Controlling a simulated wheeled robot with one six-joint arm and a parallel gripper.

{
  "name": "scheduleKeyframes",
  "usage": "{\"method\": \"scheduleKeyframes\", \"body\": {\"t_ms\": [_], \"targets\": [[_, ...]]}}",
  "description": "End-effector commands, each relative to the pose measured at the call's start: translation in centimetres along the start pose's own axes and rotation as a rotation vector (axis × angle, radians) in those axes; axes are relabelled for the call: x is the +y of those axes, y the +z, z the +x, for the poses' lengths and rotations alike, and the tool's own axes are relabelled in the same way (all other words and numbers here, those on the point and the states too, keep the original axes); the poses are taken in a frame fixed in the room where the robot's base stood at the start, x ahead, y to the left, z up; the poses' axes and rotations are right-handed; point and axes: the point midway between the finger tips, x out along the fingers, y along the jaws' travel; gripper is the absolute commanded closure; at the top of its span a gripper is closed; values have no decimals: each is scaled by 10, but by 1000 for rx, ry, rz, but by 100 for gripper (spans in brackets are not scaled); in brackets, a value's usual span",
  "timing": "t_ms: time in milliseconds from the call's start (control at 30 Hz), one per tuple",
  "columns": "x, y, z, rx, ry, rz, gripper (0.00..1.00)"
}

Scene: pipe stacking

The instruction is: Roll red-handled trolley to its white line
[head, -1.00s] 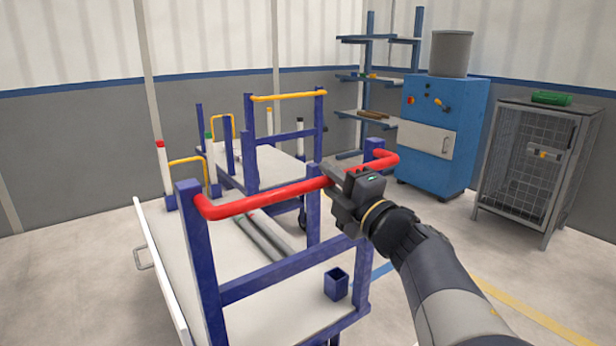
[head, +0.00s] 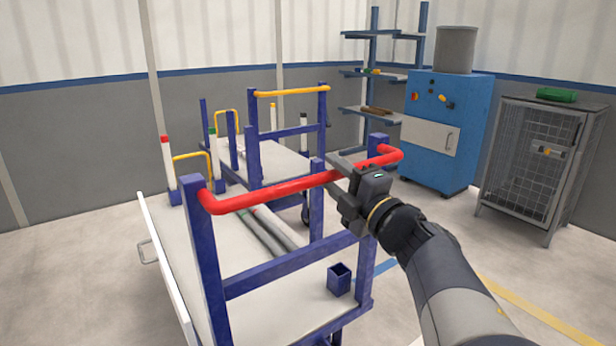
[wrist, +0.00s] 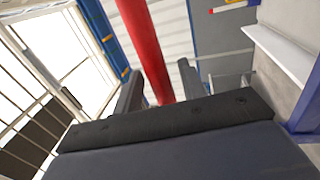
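The near trolley has a red handle (head: 285,189), blue posts and a pale deck (head: 185,265). My gripper (head: 338,180) is at the right part of the red handle. In the wrist view the red handle (wrist: 148,50) runs between the two fingers of my gripper (wrist: 160,82). The fingers lie close on both sides of it; whether they press on it cannot be made out. The white line is not visible in any view.
A trolley with a yellow handle (head: 290,92) stands just behind. A blue cabinet (head: 440,130), a wire cage cabinet (head: 525,165) and a blue rack (head: 372,85) stand at the right back. A yellow floor line (head: 535,318) runs at right; open floor lies before the cabinets.

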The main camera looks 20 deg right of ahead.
Motion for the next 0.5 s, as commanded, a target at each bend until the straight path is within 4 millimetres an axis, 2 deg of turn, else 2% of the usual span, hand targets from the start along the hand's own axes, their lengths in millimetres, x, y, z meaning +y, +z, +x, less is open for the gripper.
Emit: {"method": "scheduleKeyframes", "body": {"t_ms": [133,233,500], "targets": [[1,0,-3,-1,1,0,61],[2,1,-13,-4,1,-1,61],[2,1,-57,-6,1,-1,61]]}}
